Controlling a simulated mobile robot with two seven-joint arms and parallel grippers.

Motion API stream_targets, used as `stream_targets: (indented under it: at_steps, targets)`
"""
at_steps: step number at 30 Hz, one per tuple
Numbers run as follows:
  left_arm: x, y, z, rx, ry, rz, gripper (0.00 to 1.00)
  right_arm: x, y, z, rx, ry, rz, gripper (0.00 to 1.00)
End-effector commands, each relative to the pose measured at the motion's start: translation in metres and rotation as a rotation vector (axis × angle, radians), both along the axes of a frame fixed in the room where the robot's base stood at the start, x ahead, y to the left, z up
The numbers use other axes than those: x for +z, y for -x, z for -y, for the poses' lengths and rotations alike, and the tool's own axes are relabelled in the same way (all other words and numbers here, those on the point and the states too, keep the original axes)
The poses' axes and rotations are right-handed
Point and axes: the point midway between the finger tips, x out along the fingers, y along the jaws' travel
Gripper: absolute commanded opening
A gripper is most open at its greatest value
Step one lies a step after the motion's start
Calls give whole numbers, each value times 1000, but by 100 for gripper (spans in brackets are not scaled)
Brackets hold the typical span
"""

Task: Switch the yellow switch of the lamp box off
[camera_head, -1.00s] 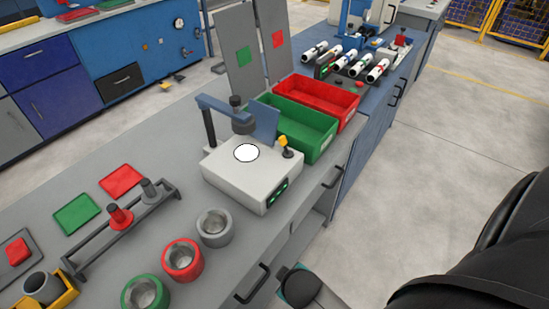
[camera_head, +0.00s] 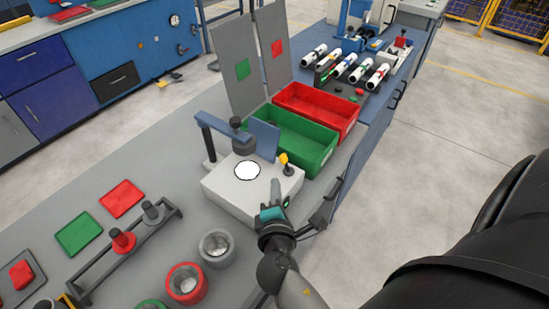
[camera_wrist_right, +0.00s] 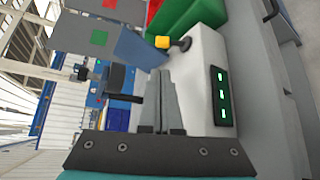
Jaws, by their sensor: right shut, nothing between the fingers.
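The lamp box (camera_head: 228,192) is a white box on the grey bench with a lit white disc (camera_head: 247,170) on top. Its yellow switch (camera_head: 284,159) stands on a dark base at the right back corner of the top. In the right wrist view the yellow switch (camera_wrist_right: 162,42) lies beyond my fingertips, apart from them. My right gripper (camera_head: 276,186) is shut and empty, at the front right side of the box, short of the switch. It also shows in the right wrist view (camera_wrist_right: 163,82). My left gripper is not in view.
A blue arm with a dark cylinder (camera_head: 241,142) overhangs the box. Green (camera_head: 318,158) and red (camera_head: 335,107) bins stand behind it. A grey ring (camera_head: 216,247), a red ring (camera_head: 187,284) and a peg rack (camera_head: 122,262) are nearer. The floor at right is clear.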

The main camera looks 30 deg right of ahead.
Motion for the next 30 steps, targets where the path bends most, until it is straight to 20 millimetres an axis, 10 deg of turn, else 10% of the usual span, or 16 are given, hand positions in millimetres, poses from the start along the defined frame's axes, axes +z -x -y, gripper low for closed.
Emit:
stream_targets:
  at_steps: [14, 30]
  targets:
    - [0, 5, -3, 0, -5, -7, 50, -2, -8, 4, 2, 5, 1, 0]
    - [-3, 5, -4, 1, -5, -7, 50, -23, -73, 44, 0, 3, 1, 0]
